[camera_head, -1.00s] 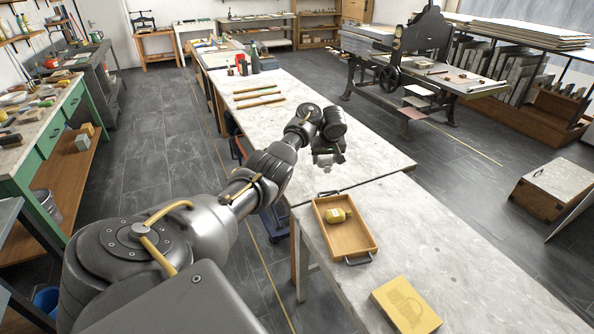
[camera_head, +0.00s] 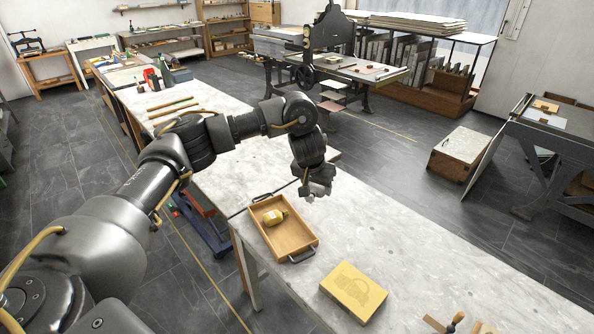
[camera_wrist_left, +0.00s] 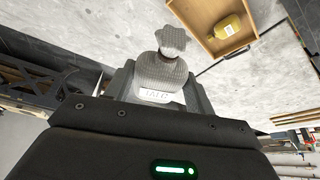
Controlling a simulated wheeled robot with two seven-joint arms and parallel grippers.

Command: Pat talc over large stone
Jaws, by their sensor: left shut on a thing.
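My left gripper (camera_head: 315,190) is above the pale table top, right of the wooden tray. It is shut on a grey cloth talc bag (camera_wrist_left: 158,72). In the left wrist view the bag has a tied, flared neck and a white label reading TALC. The gripper hides part of the bag; in the head view the bag is too small to make out clearly. The large stone (camera_head: 353,291), a yellowish block with a drawing on its top face, lies flat nearer the front, apart from the gripper. My right gripper is not in view.
A wooden tray (camera_head: 302,241) with dark handles holds a yellow bottle (camera_head: 274,216), left of the gripper. Wooden-handled tools (camera_head: 457,320) lie at the bottom edge. Long sticks (camera_head: 174,107) lie on the farther table.

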